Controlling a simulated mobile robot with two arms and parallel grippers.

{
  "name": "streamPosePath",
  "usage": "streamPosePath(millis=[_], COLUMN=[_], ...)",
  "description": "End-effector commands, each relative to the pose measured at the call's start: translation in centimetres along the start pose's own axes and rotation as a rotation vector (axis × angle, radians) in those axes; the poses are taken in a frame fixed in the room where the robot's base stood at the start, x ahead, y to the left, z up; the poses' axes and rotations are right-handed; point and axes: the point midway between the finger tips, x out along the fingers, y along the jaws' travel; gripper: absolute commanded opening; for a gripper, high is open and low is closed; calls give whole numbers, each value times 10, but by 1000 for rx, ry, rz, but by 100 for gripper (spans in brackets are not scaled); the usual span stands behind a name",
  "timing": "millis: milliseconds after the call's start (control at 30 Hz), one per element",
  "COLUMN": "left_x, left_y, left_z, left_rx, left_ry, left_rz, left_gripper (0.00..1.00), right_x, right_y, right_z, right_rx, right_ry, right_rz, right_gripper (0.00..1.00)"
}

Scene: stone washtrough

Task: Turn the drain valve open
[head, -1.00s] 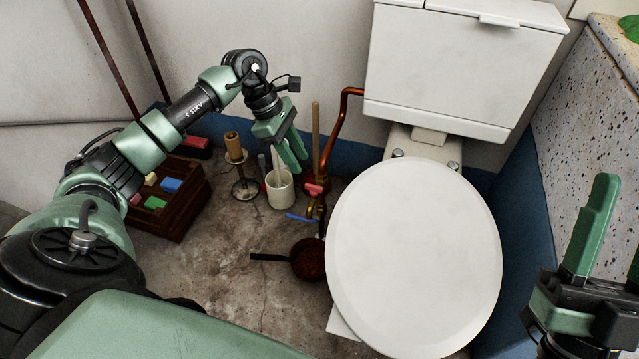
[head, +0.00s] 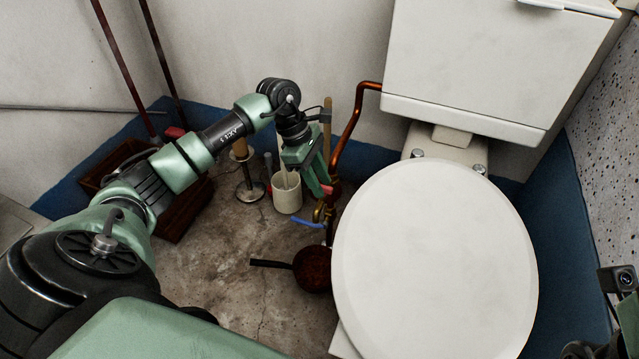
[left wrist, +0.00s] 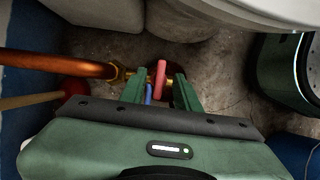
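A copper pipe (head: 349,135) runs down beside the toilet to brass fittings with a small red handle (head: 332,189) and a blue lever (head: 306,222). I cannot tell which of the two is the drain valve's. My left gripper (head: 322,181) is at the red handle. A bit of the blue lever (left wrist: 149,93) shows below. My right gripper is only partly in view at the lower right edge; its fingers are hidden.
The toilet (head: 435,262) with its lid down stands close right of the pipe. A white cup (head: 287,193) and a candle stand (head: 250,190) stand left of it. A dark red pan (head: 313,269) lies in front. A wooden crate (head: 188,215) is behind my arm.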

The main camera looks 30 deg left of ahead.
Motion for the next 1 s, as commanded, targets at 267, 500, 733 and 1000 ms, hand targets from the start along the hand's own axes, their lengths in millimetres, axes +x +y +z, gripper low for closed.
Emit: streamPosePath(millis=[267,500,733,1000], left_x=[0,0,-1,-3], left_y=[0,0,-1,-2], left_z=[0,0,0,1], left_rx=[-1,-1,-25,-157], left_ry=[0,0,1,2], left_rz=[0,0,9,62], left_gripper=[23,0,0,0], right_x=[1,1,4,-6], right_y=[-2,-2,-2,3], right_z=[1,1,-1,4], right_rx=[0,1,1,6], right_ry=[-1,-2,3,-62], right_rz=[-3,-3,-2,23], right_gripper=[47,47,47,47])
